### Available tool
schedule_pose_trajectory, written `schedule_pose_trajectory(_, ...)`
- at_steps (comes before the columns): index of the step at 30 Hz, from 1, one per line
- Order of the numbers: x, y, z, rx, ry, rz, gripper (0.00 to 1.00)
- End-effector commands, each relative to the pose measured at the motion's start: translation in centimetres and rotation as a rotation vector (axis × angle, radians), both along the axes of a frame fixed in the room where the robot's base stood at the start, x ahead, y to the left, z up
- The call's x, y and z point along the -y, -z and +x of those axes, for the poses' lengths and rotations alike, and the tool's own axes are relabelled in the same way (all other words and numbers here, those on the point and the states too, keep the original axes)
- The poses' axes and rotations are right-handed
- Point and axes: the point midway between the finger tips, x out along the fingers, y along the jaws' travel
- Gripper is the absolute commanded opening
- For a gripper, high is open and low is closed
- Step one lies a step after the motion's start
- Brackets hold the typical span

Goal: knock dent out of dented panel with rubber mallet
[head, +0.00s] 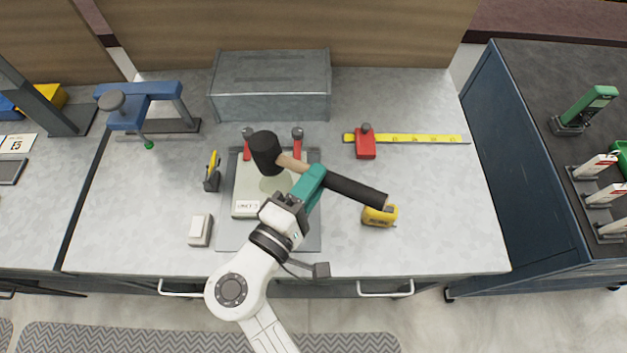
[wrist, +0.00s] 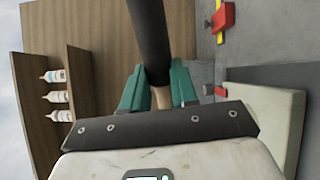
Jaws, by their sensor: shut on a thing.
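The rubber mallet has a black head (head: 265,153), a short wooden neck and a long black grip (head: 357,190). My gripper (head: 307,187) is shut on its handle, with the teal fingers around the wooden part. The wrist view shows the fingers (wrist: 158,85) on both sides of the handle, with the black grip (wrist: 148,35) beyond. The mallet head is over the far part of the cream panel (head: 243,190); contact cannot be told. A round, greenish, darker patch shows on the panel, partly hidden by mallet and gripper. The panel lies on a grey plate (head: 312,238).
Red clamps (head: 297,147) stand at the panel's far edge. A grey metal box (head: 270,95) is behind. A yellow tape measure (head: 380,216), a red block (head: 365,147) on a yellow strip, a white block (head: 200,229) and a blue stand (head: 140,100) surround it. The bench's right side is clear.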

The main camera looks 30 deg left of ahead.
Motion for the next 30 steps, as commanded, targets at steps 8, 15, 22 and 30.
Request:
schedule_pose_trajectory(8, 0.0, -0.1, 0.0, 0.002, 0.001, 0.002, 0.00)
schedule_pose_trajectory(15, 0.0, 2.9, 0.1, 0.001, 0.002, 0.002, 0.00)
schedule_pose_trajectory(22, 0.1, 6.7, 0.1, 0.001, 0.002, 0.002, 0.00)
schedule_pose_trajectory(30, 0.0, 7.1, 0.0, 0.001, 0.000, 0.002, 0.00)
